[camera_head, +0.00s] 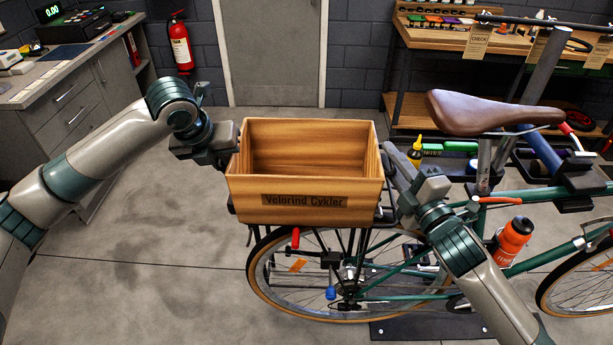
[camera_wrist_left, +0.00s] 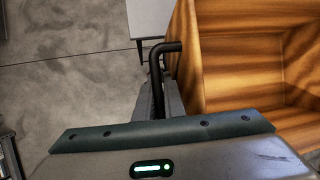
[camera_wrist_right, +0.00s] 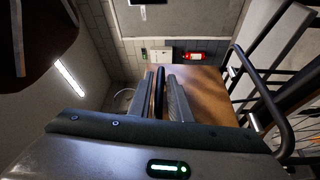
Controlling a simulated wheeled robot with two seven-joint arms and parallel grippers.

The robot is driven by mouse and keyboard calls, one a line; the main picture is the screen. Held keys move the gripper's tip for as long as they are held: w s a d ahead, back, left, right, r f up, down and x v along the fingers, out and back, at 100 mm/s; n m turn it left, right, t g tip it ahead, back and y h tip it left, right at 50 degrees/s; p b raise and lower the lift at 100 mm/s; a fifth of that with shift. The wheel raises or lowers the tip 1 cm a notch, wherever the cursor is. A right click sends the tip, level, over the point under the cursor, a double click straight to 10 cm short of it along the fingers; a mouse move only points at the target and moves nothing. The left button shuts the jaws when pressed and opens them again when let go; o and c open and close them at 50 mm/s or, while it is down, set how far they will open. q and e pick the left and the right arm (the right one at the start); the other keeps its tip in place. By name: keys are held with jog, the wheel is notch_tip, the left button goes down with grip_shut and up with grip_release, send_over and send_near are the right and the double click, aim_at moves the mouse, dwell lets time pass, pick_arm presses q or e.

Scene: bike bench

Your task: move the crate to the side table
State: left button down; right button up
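The wooden crate (camera_head: 306,203), marked "Velorind Cykler", is upright and looks empty, at the bicycle's rear rack. I cannot tell whether it rests on the rack or is just above it. My left gripper (camera_head: 229,160) is at the crate's left side, its fingers closed around a black bar handle (camera_wrist_left: 156,70) in the left wrist view. My right gripper (camera_head: 392,200) is at the right side. In the right wrist view its fingers (camera_wrist_right: 164,85) close around a black bar beside the crate (camera_wrist_right: 208,90). I cannot identify the side table for certain.
The green bicycle with a brown saddle (camera_head: 493,112) stands close under and right of the crate. A grey drawer counter (camera_head: 72,105) is at the left, a wooden workbench (camera_head: 450,38) at the back right. A pale surface (camera_wrist_left: 148,15) shows in the left wrist view. Floor (camera_head: 150,270) is clear at left.

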grip_shut()
dwell(1.3)
pick_arm(q)
jog(key=shift+w+r, duration=0.1)
jog(key=shift+r, duration=0.1)
pick_arm(e)
jog(key=shift+r, duration=0.15)
